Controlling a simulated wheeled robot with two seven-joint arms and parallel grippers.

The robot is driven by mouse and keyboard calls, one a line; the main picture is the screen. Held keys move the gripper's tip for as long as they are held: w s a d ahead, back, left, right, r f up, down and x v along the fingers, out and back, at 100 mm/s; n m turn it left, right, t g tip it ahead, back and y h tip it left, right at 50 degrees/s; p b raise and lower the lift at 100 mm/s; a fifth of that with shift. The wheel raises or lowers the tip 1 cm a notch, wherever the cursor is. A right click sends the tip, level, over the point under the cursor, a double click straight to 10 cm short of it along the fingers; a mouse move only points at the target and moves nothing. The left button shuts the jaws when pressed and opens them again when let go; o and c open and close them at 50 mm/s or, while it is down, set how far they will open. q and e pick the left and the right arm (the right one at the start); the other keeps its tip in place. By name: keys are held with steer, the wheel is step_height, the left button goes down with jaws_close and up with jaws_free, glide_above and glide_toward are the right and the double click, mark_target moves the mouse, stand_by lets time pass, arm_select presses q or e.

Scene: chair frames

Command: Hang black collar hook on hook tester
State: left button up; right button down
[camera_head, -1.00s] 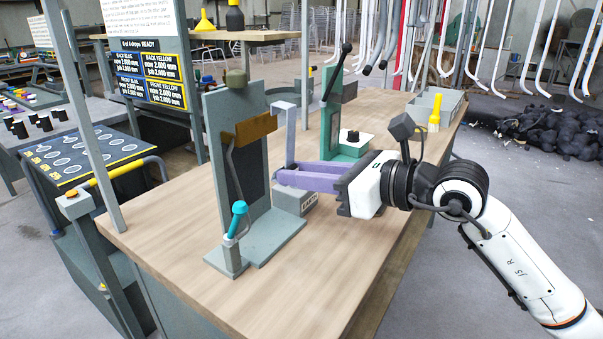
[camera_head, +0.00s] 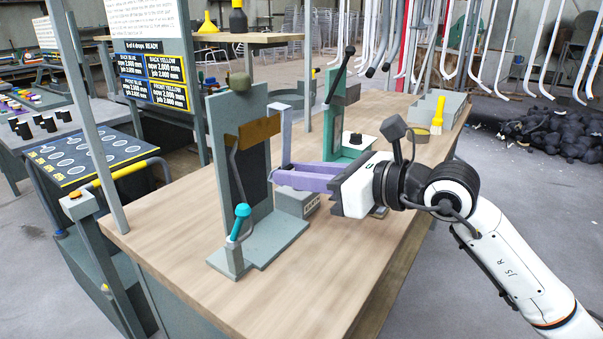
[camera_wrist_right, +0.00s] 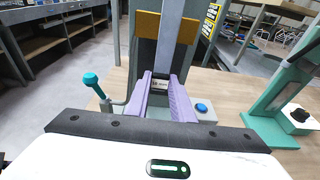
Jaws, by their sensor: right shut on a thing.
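My right gripper (camera_head: 277,179) has purple fingers and is shut on a grey upright bar (camera_head: 286,138), which I take for the hook. The bar rises from the fingertips and also shows in the right wrist view (camera_wrist_right: 173,32). The grey stand (camera_head: 218,118), apparently the hook tester, has a brown crosspiece (camera_head: 259,130) and a teal-knobbed lever (camera_head: 242,211). The bar is just right of the crosspiece in the head view; in the wrist view it overlaps it. I cannot tell whether they touch. My left gripper is out of view.
A small grey box (camera_head: 297,203) with a blue button (camera_wrist_right: 202,108) stands below the fingers. A green stand (camera_head: 333,120) with a black-handled lever is behind. A grey tray (camera_head: 425,112) lies at the back right. The wooden table's front (camera_head: 300,285) is clear.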

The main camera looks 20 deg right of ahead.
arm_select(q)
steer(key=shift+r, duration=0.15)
arm_select(e)
steer(key=shift+w+a, duration=0.4)
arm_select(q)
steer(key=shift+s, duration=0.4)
arm_select(e)
steer(key=shift+w+a, duration=0.1)
steer(key=shift+w, duration=0.1)
steer(key=shift+w+a, duration=0.25)
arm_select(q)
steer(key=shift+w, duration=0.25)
arm_select(e)
steer(key=shift+w+a, duration=0.1)
steer(key=shift+w, duration=0.05)
arm_select(q)
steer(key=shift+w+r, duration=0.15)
steer(key=shift+p, duration=0.3)
arm_select(e)
steer(key=shift+w+a, duration=0.1)
steer(key=shift+w, duration=0.05)
